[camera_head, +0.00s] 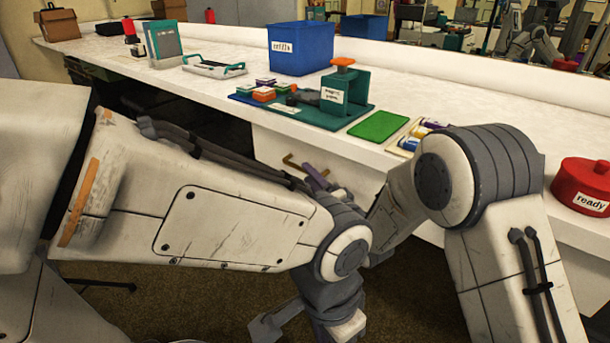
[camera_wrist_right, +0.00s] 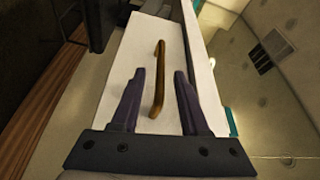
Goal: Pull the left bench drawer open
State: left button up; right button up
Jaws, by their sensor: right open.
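The drawer front (camera_head: 270,147) is a white panel under the bench top, with a brass bar handle (camera_head: 291,161). No gap around the panel can be made out. In the right wrist view the handle (camera_wrist_right: 157,85) stands between the two dark fingers of my right gripper (camera_wrist_right: 160,74), against the white drawer front (camera_wrist_right: 182,100). The jaws are open, with space on both sides of the handle. In the head view my right gripper (camera_head: 318,176) is beside the handle, partly hidden by my arms. My left gripper (camera_head: 308,322) hangs low in front of the bench, cut by the picture's edge.
The white bench top (camera_head: 215,95) holds a blue bin (camera_head: 300,48), a teal press (camera_head: 345,90), a green pad (camera_head: 379,126) and a red "ready" container (camera_head: 583,184). My arms cross in front of the bench. Dark floor lies below.

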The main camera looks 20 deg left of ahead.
jog(key=shift+x, duration=1.55)
jog(key=shift+c, duration=0.3)
grip_shut()
